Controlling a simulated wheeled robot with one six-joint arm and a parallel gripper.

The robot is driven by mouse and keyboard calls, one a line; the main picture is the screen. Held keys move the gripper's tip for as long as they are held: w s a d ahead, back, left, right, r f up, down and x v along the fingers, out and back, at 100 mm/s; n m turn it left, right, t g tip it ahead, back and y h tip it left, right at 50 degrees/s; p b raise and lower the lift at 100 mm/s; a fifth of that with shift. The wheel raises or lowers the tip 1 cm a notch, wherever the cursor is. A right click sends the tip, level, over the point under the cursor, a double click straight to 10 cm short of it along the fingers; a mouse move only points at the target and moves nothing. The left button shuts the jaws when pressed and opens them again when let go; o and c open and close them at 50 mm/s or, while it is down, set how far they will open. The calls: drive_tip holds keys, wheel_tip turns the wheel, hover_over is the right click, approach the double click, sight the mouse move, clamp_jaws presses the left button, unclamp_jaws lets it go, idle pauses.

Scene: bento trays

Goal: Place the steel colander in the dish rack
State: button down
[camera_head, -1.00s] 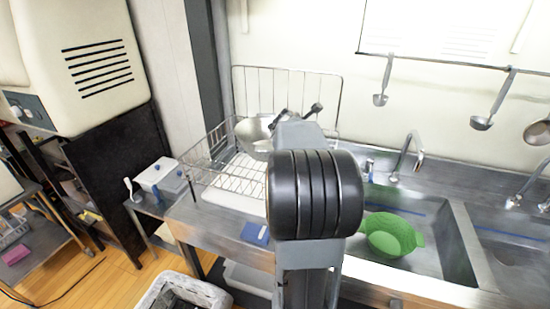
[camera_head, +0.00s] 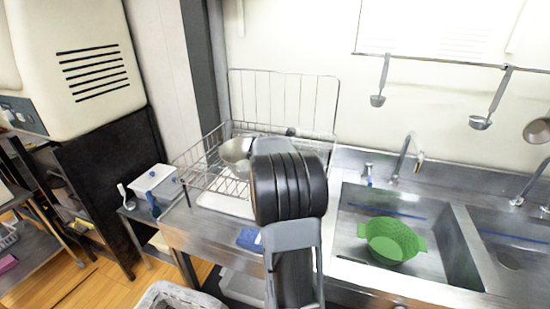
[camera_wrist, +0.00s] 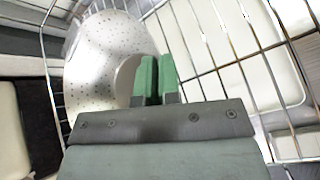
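The steel colander (camera_head: 236,150) is a shiny perforated bowl inside the wire dish rack (camera_head: 196,155), toward its left part. In the wrist view the colander (camera_wrist: 100,52) fills the upper left, tilted, with wire rack bars (camera_wrist: 235,62) beside it. My gripper's green fingers (camera_wrist: 157,78) are close together at the colander's right edge and look shut on its thin rim. The exact contact is hard to see. In the head view my arm hides the fingers and the rack's right part.
A sink (camera_head: 452,240) to the right holds a green colander (camera_head: 392,240). Ladles (camera_head: 480,122) hang on the wall rail. A blue item (camera_head: 249,239) lies on the counter before the rack. A white box (camera_head: 155,180) stands left, with a bin (camera_head: 182,298) below.

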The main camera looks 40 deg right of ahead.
drive_tip(key=shift+f, duration=0.1)
drive_tip(key=c, duration=1.3)
unclamp_jaws()
drive_tip(key=shift+c, duration=0.2)
drive_tip(key=v, duration=1.2)
drive_tip(key=s+a+f+m+y, duration=0.3)
drive_tip(key=s+a+m, duration=0.2)
drive_tip(key=a, duration=0.4)
drive_tip(key=s+a+f+m+g+y, duration=0.1)
drive_tip(key=s+a+m, duration=0.4)
drive_tip(key=a, duration=0.5)
drive_tip(key=s+a+f+m+y, duration=0.4)
drive_tip(key=a+m, duration=0.4)
drive_tip(key=a, duration=0.2)
drive_tip(key=shift+s+f+g+y, duration=0.35)
drive_tip(key=shift+s+y, duration=0.2)
drive_tip(key=shift+y, duration=0.25)
